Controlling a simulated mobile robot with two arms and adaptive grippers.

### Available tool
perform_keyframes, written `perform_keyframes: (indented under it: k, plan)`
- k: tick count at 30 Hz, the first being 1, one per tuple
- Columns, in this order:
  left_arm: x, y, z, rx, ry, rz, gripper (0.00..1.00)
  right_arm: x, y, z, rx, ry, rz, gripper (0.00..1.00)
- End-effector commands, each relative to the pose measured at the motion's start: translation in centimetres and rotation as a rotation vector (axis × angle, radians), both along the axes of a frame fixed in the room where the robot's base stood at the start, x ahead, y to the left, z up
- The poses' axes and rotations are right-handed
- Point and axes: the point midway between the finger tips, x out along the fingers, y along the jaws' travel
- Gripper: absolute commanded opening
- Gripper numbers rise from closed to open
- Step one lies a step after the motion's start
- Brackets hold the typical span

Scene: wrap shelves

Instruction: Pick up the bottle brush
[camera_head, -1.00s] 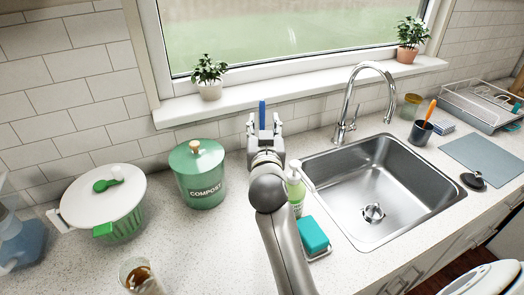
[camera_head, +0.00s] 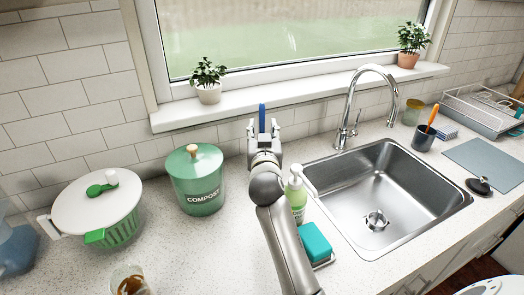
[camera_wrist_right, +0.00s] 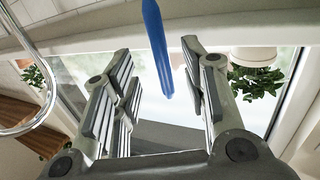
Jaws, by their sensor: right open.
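A slim blue handle (camera_head: 262,117), which looks like the bottle brush, stands upright near the wall below the window sill. My right gripper (camera_head: 264,130) is open just in front of it in the head view. In the right wrist view the blue handle (camera_wrist_right: 157,45) shows between the two spread fingers of my right gripper (camera_wrist_right: 154,58), and no finger visibly touches it. The lower part of the brush and whatever holds it are hidden behind my gripper. My left gripper is not in view.
A green compost bin (camera_head: 197,180) stands left of my right arm. A soap bottle (camera_head: 297,195) and a teal sponge (camera_head: 314,241) are close on its right, beside the sink (camera_head: 350,213). The faucet (camera_head: 347,118) rises behind the sink. A strainer pot (camera_head: 98,207) stands farther left.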

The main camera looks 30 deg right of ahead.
Motion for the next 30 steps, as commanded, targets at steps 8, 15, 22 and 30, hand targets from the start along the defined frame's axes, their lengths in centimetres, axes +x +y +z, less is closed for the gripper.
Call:
perform_keyframes:
  k: [8,15,22,30]
  plan:
    - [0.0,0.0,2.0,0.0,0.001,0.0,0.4,2.8,-1.3,1.1,-0.004,0.001,-0.002,0.41]
    - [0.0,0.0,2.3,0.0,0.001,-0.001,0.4,4.5,-2.0,0.7,-0.001,0.0,0.0,0.41]
    - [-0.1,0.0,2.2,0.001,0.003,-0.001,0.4,4.6,-2.1,0.6,-0.001,0.0,0.0,0.41]
    - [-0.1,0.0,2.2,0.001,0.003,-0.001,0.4,4.6,-2.1,0.6,-0.001,0.0,0.0,0.1]
